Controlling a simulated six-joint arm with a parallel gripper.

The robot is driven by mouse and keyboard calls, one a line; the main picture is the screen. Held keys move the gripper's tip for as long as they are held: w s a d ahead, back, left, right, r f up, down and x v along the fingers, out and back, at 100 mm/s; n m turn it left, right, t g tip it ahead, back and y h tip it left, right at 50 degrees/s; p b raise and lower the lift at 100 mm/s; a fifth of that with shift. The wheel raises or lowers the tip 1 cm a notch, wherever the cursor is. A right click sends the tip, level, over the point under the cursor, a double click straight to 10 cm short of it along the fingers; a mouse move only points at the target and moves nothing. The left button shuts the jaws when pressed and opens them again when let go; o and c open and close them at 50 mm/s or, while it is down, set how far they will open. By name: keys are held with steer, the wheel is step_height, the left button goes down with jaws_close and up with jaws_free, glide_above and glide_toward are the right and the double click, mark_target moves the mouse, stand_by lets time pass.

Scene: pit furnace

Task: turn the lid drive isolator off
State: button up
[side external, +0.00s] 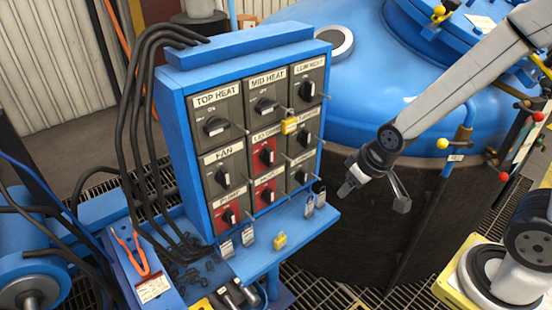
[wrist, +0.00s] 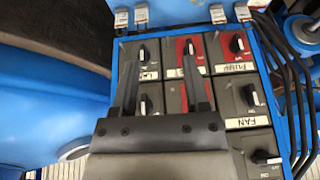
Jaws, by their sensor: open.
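The lid drive isolator (side external: 267,156) is the black rotary knob on a red plate in the centre of the panel in the side view. Its label sits above it; its exact setting is too small to read. My gripper (side external: 373,190) is open and empty, to the right of the panel and apart from it. In the wrist view, the panel appears upside down, and the two fingers of my gripper (wrist: 162,62) reach over it. The right finger and gripper body hide most of the centre isolator there; some red plate shows beside the finger.
The blue panel (side external: 186,160) carries several other isolators, including FAN (side external: 220,178) and MID HEAT (side external: 264,105). Thin rods stick out between them. A yellow padlock (side external: 290,125) hangs right of centre. A blue furnace vessel (side external: 375,85) stands behind.

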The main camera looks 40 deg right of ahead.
mark_target(272, 153)
steer(key=w+a+t, duration=0.6)
steer(key=w+t, duration=0.5)
steer(key=t, duration=0.2)
steer(key=shift+w+a+t, duration=0.3)
steer(key=shift+w+t, duration=0.05)
steer(key=shift+t, duration=0.05)
steer(key=shift+r, duration=0.1)
steer(key=shift+w, duration=0.15)
steer(key=shift+w, duration=3.75)
jaws_close()
